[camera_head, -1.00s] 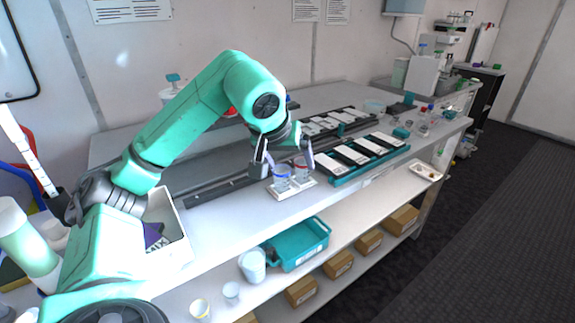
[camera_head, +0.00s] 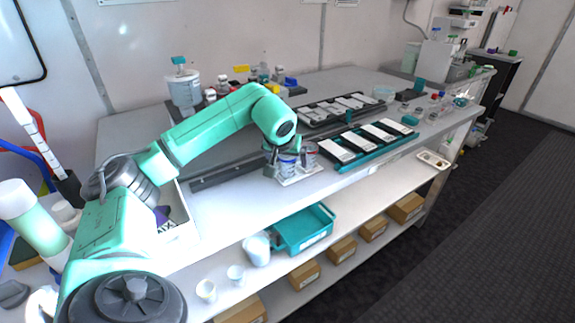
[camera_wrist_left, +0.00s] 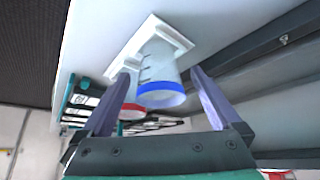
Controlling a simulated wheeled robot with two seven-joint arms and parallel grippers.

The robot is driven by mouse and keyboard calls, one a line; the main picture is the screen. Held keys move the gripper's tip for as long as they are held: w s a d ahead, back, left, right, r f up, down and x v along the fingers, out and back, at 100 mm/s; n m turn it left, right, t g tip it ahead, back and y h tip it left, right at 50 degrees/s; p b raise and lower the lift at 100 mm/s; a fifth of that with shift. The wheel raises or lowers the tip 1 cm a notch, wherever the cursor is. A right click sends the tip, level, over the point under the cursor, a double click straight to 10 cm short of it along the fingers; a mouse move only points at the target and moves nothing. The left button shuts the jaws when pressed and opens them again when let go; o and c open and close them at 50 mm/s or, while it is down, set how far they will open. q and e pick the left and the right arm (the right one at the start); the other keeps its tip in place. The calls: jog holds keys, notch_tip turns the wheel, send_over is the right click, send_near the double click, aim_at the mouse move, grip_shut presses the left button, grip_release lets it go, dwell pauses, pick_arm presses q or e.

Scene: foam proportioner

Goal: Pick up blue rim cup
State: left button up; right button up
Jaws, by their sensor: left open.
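The blue rim cup (camera_head: 287,164) stands on a small white holder (camera_head: 301,177) near the front edge of the bench. A red-rimmed cup (camera_head: 310,153) stands right beside it. My left gripper (camera_head: 275,156) is at the blue rim cup and partly covers it in the head view. In the left wrist view, the fingers are spread open, one on each side of the blue rim cup (camera_wrist_left: 160,72), with gaps showing. The left-hand finger there passes close to the red-rimmed cup (camera_wrist_left: 130,111). My right gripper is not in view.
A teal rack with white slides (camera_head: 371,143) lies to the right of the cups. A dark rail (camera_head: 222,177) runs left of them. A white box (camera_head: 180,226) stands further left. Below is a shelf with a teal tray (camera_head: 304,231) and white cups.

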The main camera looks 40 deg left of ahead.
pick_arm(q)
jog(key=c, duration=1.4)
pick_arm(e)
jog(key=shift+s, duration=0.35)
pick_arm(q)
jog(key=shift+r, duration=0.1)
